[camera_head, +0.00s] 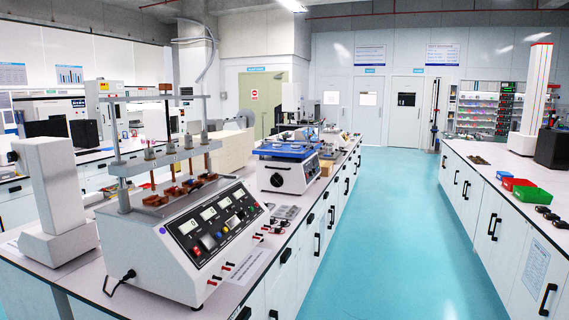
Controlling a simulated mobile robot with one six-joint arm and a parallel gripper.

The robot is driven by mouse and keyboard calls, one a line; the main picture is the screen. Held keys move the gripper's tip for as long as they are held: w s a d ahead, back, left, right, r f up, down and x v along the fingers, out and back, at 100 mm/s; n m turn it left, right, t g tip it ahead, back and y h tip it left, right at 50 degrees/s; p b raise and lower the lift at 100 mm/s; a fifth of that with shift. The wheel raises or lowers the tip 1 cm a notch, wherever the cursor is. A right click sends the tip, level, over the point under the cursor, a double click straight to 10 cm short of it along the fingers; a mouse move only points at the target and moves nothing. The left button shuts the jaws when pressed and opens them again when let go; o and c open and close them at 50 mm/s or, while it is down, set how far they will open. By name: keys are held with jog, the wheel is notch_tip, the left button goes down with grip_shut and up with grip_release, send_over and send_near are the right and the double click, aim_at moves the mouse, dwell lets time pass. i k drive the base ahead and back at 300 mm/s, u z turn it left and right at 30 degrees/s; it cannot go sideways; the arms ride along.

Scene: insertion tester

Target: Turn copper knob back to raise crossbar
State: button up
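The insertion tester (180,262) is a white sloped box with several small displays and buttons, standing on the near bench at left. Metal posts rise from it and carry a thin grey top crossbar (140,98). A thicker pale crossbar (128,168) sits lower on the posts, with several copper-coloured rods hanging below it above brown sockets (155,200). A small brownish knob (165,88) shows at the top crossbar; it is too small to tell its turned position. My gripper is not in view.
A white column-shaped device (60,190) stands left of the tester. A blue-topped machine (285,165) stands behind it on the same bench. The turquoise aisle floor (390,230) is clear. The right bench holds red (517,184) and green (532,194) bins.

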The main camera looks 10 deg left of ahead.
aim_at(165, 87)
jog(key=u, duration=0.55)
jog(key=i, duration=1.6)
jog(key=u, duration=0.65)
jog(key=i, duration=0.35)
jog(key=u, duration=0.4)
jog(key=k, duration=0.7)
jog(key=u, duration=0.2)
jog(key=i, duration=0.75)
jog(key=z, duration=0.1)
